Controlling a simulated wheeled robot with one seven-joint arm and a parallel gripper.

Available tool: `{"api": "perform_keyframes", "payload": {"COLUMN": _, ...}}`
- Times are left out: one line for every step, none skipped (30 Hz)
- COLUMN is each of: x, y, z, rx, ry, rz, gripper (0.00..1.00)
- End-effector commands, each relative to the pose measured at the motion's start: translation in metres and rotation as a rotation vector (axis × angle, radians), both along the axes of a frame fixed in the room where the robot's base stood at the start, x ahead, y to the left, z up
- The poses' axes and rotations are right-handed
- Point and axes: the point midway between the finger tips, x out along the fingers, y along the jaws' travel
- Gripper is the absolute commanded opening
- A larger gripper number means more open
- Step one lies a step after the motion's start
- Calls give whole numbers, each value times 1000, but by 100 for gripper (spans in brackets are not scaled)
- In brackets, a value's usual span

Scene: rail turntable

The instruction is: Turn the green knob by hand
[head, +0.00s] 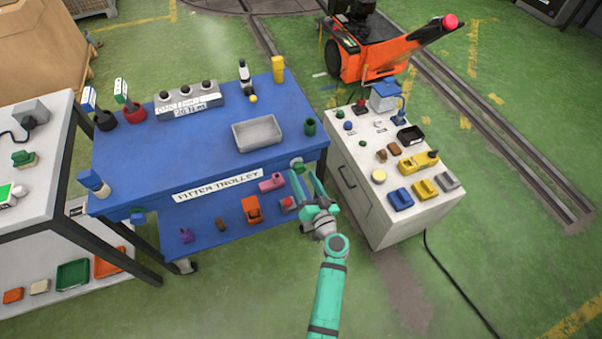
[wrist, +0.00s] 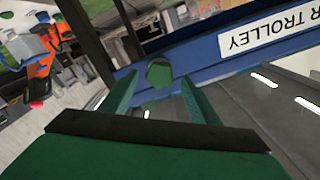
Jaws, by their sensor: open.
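The green knob (head: 297,162) is on the front edge of the blue trolley (head: 120,165), near its right corner, partly hidden by my gripper in the head view. In the wrist view the knob (wrist: 159,73) is a small dark green round shape against the blue trolley rail. My gripper (head: 308,182) is right in front of it and open. In the wrist view the two green fingers (wrist: 158,95) point at the knob from either side, with a gap between them. I cannot tell whether the knob is between the fingertips or just beyond them.
A white cabinet (head: 354,198) with small parts on top stands close to the right of my gripper. The trolley's lower shelf holds an orange block (head: 252,209) and a pink piece (head: 271,183). A grey tray (head: 257,133) is on its top. Green floor is open at front.

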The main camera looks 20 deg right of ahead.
Motion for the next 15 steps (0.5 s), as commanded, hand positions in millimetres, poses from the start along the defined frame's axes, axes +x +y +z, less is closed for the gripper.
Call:
{"api": "perform_keyframes", "payload": {"x": 8, "y": 0, "z": 1, "rx": 0, "ry": -1, "rz": 2, "gripper": 56}}
{"api": "perform_keyframes", "payload": {"x": 11, "y": 0, "z": 0, "rx": 0, "ry": 0, "rz": 1, "gripper": 56}}
{"api": "perform_keyframes", "payload": {"x": 15, "y": 1, "z": 0, "rx": 0, "ry": 0, "rz": 1, "gripper": 56}}
{"api": "perform_keyframes", "payload": {"x": 17, "y": 1, "z": 0, "rx": 0, "ry": 0, "rz": 1, "gripper": 56}}
{"api": "perform_keyframes", "payload": {"x": 20, "y": 1, "z": 0, "rx": 0, "ry": 0, "rz": 0, "gripper": 56}}
{"api": "perform_keyframes", "payload": {"x": 22, "y": 1, "z": 0, "rx": 0, "ry": 0, "rz": 0, "gripper": 56}}
{"api": "perform_keyframes", "payload": {"x": 23, "y": 1, "z": 0, "rx": 0, "ry": 0, "rz": 0, "gripper": 56}}
{"api": "perform_keyframes", "payload": {"x": 25, "y": 1, "z": 0, "rx": 0, "ry": 0, "rz": 0, "gripper": 56}}
{"api": "perform_keyframes", "payload": {"x": 25, "y": 1, "z": 0, "rx": 0, "ry": 0, "rz": 0, "gripper": 56}}
{"api": "perform_keyframes", "payload": {"x": 26, "y": 1, "z": 0, "rx": 0, "ry": 0, "rz": 0, "gripper": 56}}
{"api": "perform_keyframes", "payload": {"x": 26, "y": 1, "z": 0, "rx": 0, "ry": 0, "rz": -1, "gripper": 56}}
{"api": "perform_keyframes", "payload": {"x": 26, "y": 1, "z": 0, "rx": 0, "ry": 0, "rz": -1, "gripper": 56}}
{"api": "perform_keyframes", "payload": {"x": 26, "y": 1, "z": 0, "rx": 0, "ry": 0, "rz": -1, "gripper": 56}}
{"api": "perform_keyframes", "payload": {"x": 26, "y": 1, "z": 0, "rx": 0, "ry": 0, "rz": -1, "gripper": 56}}
{"api": "perform_keyframes", "payload": {"x": 26, "y": 1, "z": 0, "rx": 0, "ry": 0, "rz": -1, "gripper": 56}}
